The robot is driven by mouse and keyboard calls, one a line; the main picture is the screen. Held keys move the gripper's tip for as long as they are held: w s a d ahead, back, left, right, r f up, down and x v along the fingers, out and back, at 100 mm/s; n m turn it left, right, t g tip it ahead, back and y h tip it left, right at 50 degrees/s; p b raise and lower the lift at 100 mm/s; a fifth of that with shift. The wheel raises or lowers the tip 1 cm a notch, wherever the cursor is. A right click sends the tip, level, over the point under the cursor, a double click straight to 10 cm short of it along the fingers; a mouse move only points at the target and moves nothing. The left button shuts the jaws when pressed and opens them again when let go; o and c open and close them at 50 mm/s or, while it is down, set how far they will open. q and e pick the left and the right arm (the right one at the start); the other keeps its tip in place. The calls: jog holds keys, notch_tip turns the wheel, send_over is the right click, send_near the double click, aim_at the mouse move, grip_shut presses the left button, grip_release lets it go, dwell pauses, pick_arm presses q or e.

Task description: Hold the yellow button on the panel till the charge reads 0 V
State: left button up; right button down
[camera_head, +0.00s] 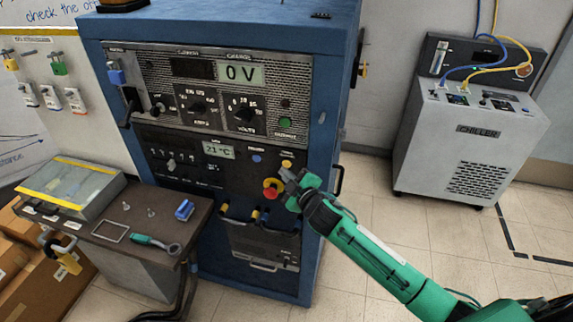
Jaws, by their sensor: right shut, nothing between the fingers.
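The panel (220,60) is the upper front of a blue cabinet. Its charge display (241,74) reads 0 V. The small yellow button (287,164) is on the lower panel, right of the 21 °C display. My right gripper (286,174) is shut and empty, with its tips at the lower edge of the button. I cannot tell from this view whether they touch or press it. My left gripper is not in view.
A red knob on a yellow ring (270,189) sits just left of my right gripper.

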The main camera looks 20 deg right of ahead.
jog(key=shift+s+a+p, duration=0.2)
jog(key=shift+s+a, duration=0.5)
jog(key=shift+s, duration=0.35)
jog(key=shift+s+a+p, duration=0.15)
jog(key=shift+s+a, duration=0.55)
jog(key=shift+s, duration=0.35)
